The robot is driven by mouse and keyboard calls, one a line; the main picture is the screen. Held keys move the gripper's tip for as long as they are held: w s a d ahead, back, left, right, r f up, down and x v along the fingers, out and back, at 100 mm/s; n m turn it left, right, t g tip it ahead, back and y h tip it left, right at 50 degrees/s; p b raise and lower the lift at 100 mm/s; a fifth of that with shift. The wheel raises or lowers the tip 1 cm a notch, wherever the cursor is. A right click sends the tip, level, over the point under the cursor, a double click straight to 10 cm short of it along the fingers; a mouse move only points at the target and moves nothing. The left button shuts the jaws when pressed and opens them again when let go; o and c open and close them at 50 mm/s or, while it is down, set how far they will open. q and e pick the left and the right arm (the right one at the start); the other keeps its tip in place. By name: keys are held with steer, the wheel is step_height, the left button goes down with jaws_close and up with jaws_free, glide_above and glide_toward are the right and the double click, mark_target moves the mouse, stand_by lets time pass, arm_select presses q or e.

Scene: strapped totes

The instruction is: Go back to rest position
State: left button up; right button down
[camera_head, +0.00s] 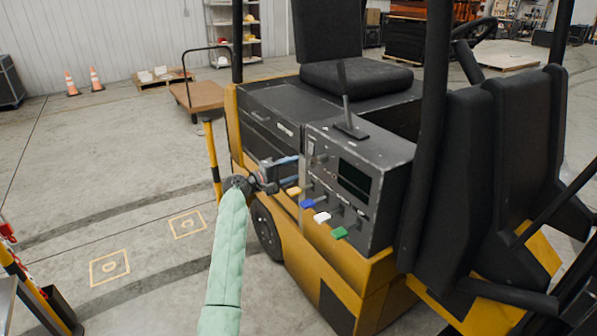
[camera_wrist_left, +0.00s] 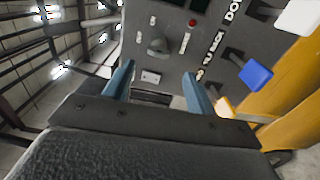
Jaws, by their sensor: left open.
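My left gripper (camera_head: 296,170) is open in front of the dark control panel (camera_head: 376,215) of a yellow forklift, its arm in a pale green sleeve. In the left wrist view, its two blue fingers (camera_wrist_left: 159,72) are apart with nothing held between them. They point at the panel, near a dark knob (camera_wrist_left: 157,44). Whether they touch the panel is unclear. Below and right of the gripper are an orange lever (camera_head: 293,191), a blue lever (camera_head: 307,204), a white lever (camera_head: 321,217) and a green lever (camera_head: 340,233). My right gripper is not in view.
The forklift's black seat (camera_head: 355,80) is above the panel. Open floor with yellow square markings (camera_head: 109,267) lies left.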

arm_select(q)
steer(key=shift+s+a, duration=0.2)
steer(key=shift+a, duration=0.1)
